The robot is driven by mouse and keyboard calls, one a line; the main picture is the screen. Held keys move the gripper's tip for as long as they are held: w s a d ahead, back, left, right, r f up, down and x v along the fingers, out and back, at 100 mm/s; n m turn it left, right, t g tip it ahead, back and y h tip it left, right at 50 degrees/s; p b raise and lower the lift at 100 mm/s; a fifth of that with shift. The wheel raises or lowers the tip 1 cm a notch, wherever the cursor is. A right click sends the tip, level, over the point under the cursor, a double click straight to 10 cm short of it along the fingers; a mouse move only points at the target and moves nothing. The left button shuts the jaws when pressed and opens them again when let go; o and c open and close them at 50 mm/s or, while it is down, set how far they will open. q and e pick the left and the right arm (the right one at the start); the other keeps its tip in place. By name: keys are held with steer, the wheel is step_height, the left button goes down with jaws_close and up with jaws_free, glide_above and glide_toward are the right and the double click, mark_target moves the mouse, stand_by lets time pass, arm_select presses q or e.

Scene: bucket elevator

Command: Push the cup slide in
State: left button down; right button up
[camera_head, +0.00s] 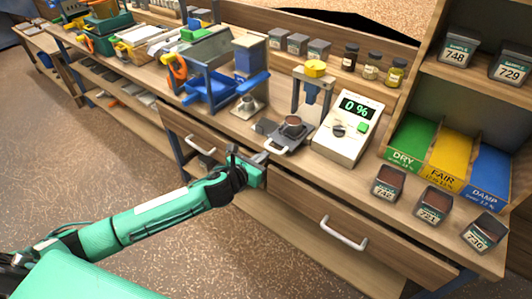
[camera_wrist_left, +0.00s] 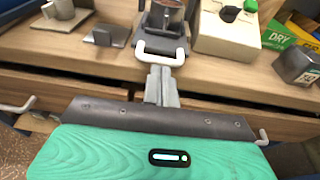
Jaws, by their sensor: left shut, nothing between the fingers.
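The cup slide (camera_head: 288,139) is a dark plate on the workbench with a pale handle (camera_head: 274,149) facing me. A dark round cup (camera_head: 292,126) sits upright on it, in front of a blue-and-grey stand (camera_head: 313,90) with a yellow top. In the left wrist view the slide (camera_wrist_left: 162,43) and cup (camera_wrist_left: 165,14) are ahead, and the handle (camera_wrist_left: 160,56) is just past my fingertips. My left gripper (camera_head: 263,160) is shut and empty at the bench's front edge, close to the handle. I cannot tell whether it touches the handle. My right gripper is not in view.
A white meter (camera_head: 347,130) reading "0 %" stands right of the slide. Several sample cups (camera_head: 389,183) and the coloured DRY, FAIR and DAMP bins (camera_head: 452,160) are further right. A blue tray (camera_head: 212,92) is on the left. Drawers with pale handles (camera_head: 343,233) are below the bench top.

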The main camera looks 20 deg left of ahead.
arm_select(q)
steer(key=shift+x, duration=0.9)
steer(key=shift+w, duration=0.15)
steer(key=shift+d, duration=0.1)
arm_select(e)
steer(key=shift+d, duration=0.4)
arm_select(q)
steer(key=shift+w, duration=0.1)
